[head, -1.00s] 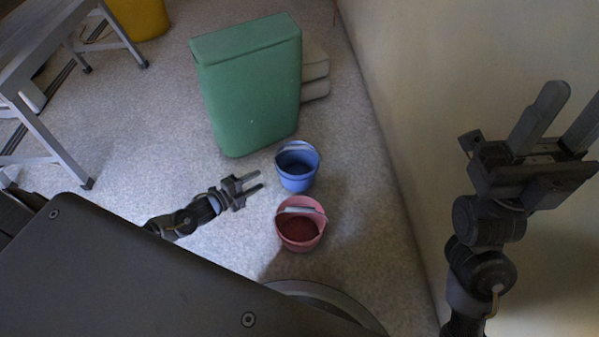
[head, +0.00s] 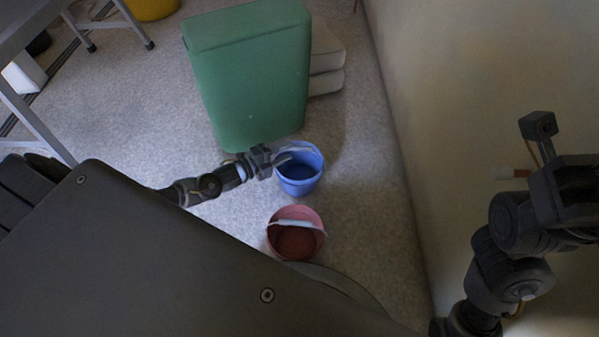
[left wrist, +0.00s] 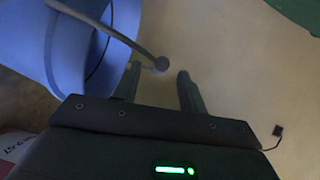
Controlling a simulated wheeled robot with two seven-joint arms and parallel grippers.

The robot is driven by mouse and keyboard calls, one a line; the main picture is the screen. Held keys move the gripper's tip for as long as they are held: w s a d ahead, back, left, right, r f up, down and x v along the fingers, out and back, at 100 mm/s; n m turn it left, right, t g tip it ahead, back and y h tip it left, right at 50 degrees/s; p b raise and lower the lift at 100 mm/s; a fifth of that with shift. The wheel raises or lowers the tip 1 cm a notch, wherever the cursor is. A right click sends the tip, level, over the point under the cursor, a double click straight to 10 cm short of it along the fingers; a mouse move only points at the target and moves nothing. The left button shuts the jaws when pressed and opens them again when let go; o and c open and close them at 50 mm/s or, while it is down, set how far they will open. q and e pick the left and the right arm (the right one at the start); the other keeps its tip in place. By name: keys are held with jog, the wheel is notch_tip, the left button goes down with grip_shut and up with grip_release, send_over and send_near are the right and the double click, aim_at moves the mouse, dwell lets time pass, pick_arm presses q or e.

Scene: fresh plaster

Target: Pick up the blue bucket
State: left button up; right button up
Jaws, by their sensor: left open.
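The blue bucket (head: 299,183) stands upright on the floor beside the green bin-like block, its pale handle across the top. My left gripper (head: 285,155) is at its left rim. In the left wrist view, the blue bucket (left wrist: 92,28) fills the upper left, and a grey handle with a round end runs to just beyond the tips of the open left gripper (left wrist: 157,78). The fingers are not closed on it.
A pink bucket (head: 292,212) stands just below the blue one. A tall green block (head: 245,85) and pale stacked slabs (head: 326,62) are behind. A wall (head: 455,80) bounds the right. A grey table (head: 30,110) and yellow container (head: 150,8) are upper left.

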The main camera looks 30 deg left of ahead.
aim_at(298, 147)
pick_arm(q)
jog(key=shift+b+x, duration=1.6)
jog(key=shift+x, duration=1.15)
jog(key=shift+w+d+r, duration=0.15)
jog(key=shift+w+d, duration=0.1)
grip_shut()
